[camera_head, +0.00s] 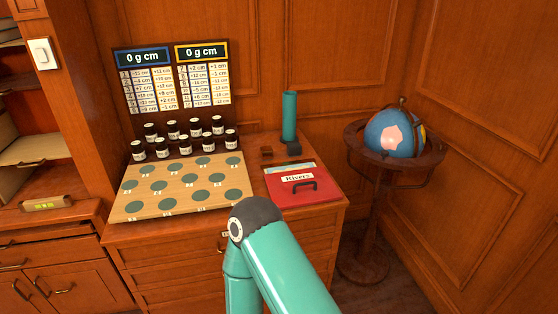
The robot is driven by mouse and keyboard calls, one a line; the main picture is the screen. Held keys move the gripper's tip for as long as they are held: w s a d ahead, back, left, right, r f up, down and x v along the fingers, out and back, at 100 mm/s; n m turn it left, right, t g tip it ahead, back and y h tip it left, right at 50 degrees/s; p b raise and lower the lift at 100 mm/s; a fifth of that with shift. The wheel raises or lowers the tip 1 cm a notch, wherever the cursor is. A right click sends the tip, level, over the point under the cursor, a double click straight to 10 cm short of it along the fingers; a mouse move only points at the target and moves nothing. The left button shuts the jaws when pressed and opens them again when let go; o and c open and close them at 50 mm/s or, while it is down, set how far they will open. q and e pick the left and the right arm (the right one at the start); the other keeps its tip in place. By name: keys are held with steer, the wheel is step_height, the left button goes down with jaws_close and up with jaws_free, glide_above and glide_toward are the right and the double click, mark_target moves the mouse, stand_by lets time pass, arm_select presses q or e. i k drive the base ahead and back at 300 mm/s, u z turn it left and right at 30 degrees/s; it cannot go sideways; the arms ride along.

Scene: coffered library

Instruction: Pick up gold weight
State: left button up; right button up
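I cannot make out a clearly gold weight. Several small dark jar-like pieces with white labels stand in two rows on a stepped rack (186,139) at the back of the wooden cabinet (180,255); their labels are too small to read. In front of them lies a light wooden board (133,205) with dark green round spots. A small yellowish bar-shaped object (47,203) lies on the left cabinet; I cannot tell what it is. Neither gripper shows. A teal arm link of mine with a dark joint rises in the bottom middle.
A red case labelled "Rivers" (291,187) lies right of the board. A teal upright cylinder (289,115) stands behind it. A globe (391,134) sits in a wooden stand at right.

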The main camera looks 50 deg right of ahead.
mark_target(266, 152)
steer(key=z, duration=0.4)
steer(key=k, duration=0.3)
steer(key=z, duration=0.55)
steer(key=i, duration=0.3)
steer(key=u, duration=0.25)
